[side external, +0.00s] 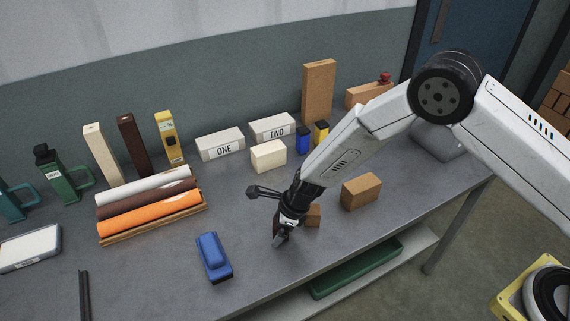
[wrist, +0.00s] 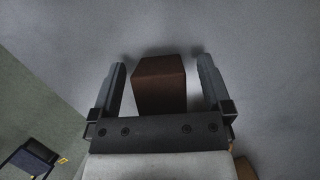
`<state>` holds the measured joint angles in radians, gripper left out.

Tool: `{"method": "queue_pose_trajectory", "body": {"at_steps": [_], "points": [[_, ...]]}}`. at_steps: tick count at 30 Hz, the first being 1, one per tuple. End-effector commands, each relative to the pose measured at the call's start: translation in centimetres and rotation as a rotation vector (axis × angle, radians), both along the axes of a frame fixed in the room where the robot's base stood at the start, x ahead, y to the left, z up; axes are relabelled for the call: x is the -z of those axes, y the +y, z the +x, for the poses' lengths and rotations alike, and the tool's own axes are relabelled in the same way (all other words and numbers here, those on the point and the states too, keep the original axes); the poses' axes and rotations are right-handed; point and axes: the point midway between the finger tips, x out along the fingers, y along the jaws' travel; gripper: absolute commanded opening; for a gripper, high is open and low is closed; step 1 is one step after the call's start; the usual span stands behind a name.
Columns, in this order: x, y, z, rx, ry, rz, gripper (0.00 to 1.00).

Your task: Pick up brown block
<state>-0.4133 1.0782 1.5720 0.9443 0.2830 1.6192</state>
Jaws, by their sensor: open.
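A small brown block (wrist: 160,84) sits on the grey table, between the two fingers of my gripper (wrist: 163,66) in the wrist view. There is a gap between the block and each finger. In the side view the brown block (side external: 314,216) is partly hidden behind my gripper (side external: 265,214), whose fingers are spread and hold nothing. A larger light-brown block (side external: 361,192) stands to its right, apart from my gripper.
A cream block (side external: 268,155), white blocks marked ONE (side external: 220,144) and TWO (side external: 271,127), and coloured rolls (side external: 150,213) stand farther back. The table's front edge (side external: 330,262) is close.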

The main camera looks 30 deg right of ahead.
Motion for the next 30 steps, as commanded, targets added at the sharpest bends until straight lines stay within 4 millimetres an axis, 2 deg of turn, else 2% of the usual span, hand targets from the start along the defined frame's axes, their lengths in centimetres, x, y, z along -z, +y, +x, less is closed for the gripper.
{"method": "queue_pose_trajectory", "body": {"at_steps": [10,11,18,20,30], "points": [[-0.01,-0.02,-0.01,0.000,0.000,0.000,1.00],[-0.01,-0.02,-0.02,0.001,0.000,0.000,0.97],[-0.02,-0.02,-0.02,0.001,0.001,0.001,0.21],[-0.02,-0.02,-0.02,0.001,0.001,0.001,0.02],[-0.17,-0.02,0.00,0.000,0.000,0.000,0.00]]}}
